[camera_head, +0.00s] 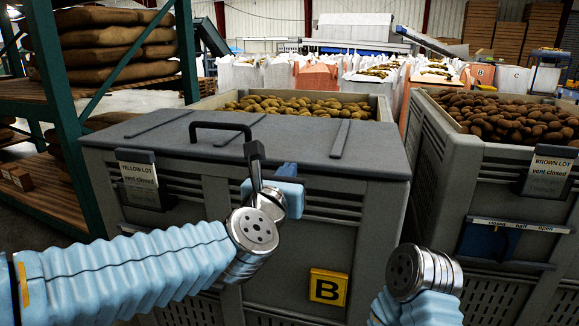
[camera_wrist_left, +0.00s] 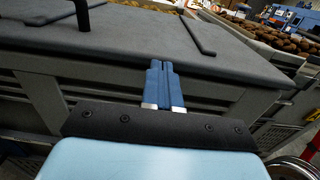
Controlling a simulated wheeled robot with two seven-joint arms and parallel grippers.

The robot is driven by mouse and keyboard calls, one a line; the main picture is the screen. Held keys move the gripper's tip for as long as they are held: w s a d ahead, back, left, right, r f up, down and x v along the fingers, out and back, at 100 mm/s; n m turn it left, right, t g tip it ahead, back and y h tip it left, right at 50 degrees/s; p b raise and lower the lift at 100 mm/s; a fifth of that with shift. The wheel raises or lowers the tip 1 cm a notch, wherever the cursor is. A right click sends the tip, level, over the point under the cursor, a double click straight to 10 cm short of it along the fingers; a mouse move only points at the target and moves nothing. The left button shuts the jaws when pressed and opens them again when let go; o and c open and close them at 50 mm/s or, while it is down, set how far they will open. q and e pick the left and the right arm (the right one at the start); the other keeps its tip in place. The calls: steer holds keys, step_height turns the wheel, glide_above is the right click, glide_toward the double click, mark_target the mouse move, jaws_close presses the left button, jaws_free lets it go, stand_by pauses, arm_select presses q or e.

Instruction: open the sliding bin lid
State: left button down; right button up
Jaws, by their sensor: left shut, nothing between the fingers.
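A grey lid (camera_head: 290,140) lies over the front part of the grey bin (camera_head: 370,235) labelled B. Potatoes (camera_head: 300,105) show behind its back edge. A black bar handle (camera_head: 220,127) stands on the lid, left of its middle. In the left wrist view the lid (camera_wrist_left: 225,60) fills the upper part, with part of the handle (camera_wrist_left: 81,14) at upper left. My left gripper (camera_head: 288,171) is at the lid's front edge, right of and nearer than the handle. Its blue fingers (camera_wrist_left: 161,66) are together and empty. Contact with the lid cannot be told. Only my right wrist shows, not its gripper.
A yellow-lot sign (camera_head: 138,175) hangs on the bin's left front. A second potato bin (camera_head: 440,150) with a brown-lot sign (camera_head: 549,170) stands close at right. A green rack (camera_head: 65,120) with sacks stands at left. Filled white bags are behind.

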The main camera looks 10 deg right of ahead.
mark_target(296, 158)
arm_select(q)
steer(key=shift+w+d, duration=0.3)
steer(key=shift+w, duration=0.35)
steer(key=shift+x, duration=2.35)
steer(key=shift+b, duration=0.3)
